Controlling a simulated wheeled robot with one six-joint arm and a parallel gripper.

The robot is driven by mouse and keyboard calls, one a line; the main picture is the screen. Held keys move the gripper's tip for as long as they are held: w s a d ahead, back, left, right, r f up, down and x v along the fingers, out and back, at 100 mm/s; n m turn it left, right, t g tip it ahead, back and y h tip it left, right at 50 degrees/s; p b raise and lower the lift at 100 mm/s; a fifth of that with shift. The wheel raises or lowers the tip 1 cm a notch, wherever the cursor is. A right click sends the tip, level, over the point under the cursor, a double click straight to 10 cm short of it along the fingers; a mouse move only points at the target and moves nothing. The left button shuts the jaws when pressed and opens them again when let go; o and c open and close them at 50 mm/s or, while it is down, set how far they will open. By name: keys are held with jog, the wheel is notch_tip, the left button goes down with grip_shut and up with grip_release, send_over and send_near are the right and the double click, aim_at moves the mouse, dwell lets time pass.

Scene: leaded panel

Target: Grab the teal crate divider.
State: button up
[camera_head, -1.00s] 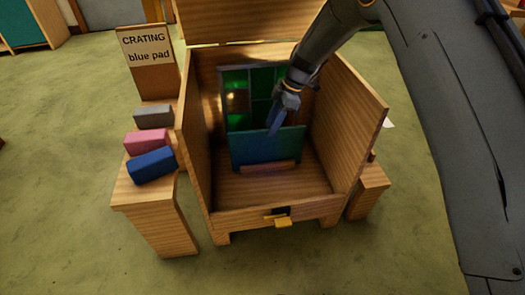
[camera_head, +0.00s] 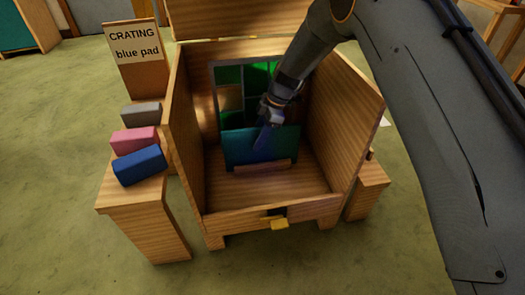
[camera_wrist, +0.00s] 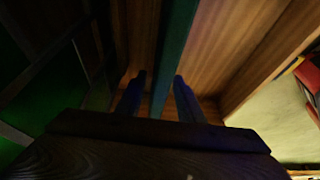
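The teal crate divider (camera_head: 240,148) stands upright inside the wooden crate (camera_head: 183,125), in front of the leaded panel (camera_head: 229,97). My gripper (camera_head: 264,140) comes down from the upper right at the divider's top edge. In the wrist view the divider (camera_wrist: 176,45) shows as a teal strip running between the two dark blue fingers (camera_wrist: 158,85). The fingers are apart, with a gap on the left side of the strip; the right finger is close to it, and I cannot tell whether it touches. My arm hides part of the panel.
The crate's side walls stand close on both sides, and its raised lid (camera_head: 240,20) is behind. A low wooden strip (camera_head: 262,166) lies before the divider. Grey, pink and blue pads (camera_head: 138,165) sit on the left stand, below a sign (camera_head: 138,45) reading "CRATING blue pad".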

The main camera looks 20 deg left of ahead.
grip_shut()
jog(key=shift+r, duration=0.1)
dwell(1.2)
